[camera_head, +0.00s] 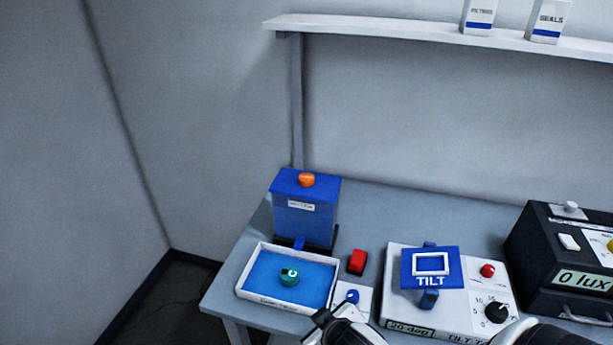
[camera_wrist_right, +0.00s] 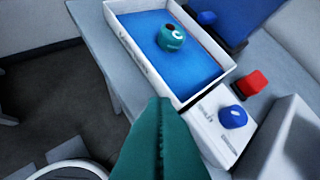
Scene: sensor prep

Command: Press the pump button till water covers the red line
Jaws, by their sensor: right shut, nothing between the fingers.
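A white pump box (camera_head: 360,306) with a blue button (camera_head: 352,296) stands beside a white tray (camera_head: 241,284). The blue button also shows in the right wrist view (camera_wrist_right: 232,117). The tray holds blue water (camera_head: 262,268) and a teal float-like piece (camera_head: 289,275). My left gripper is not in view.
A blue tank (camera_head: 305,219) with an orange knob (camera_head: 307,180) stands behind the tray. A red block (camera_head: 357,262) lies right of the tray. A tilt device (camera_head: 452,320) and a black lux box (camera_head: 540,262) stand to the right. A shelf (camera_head: 400,32) hangs above.

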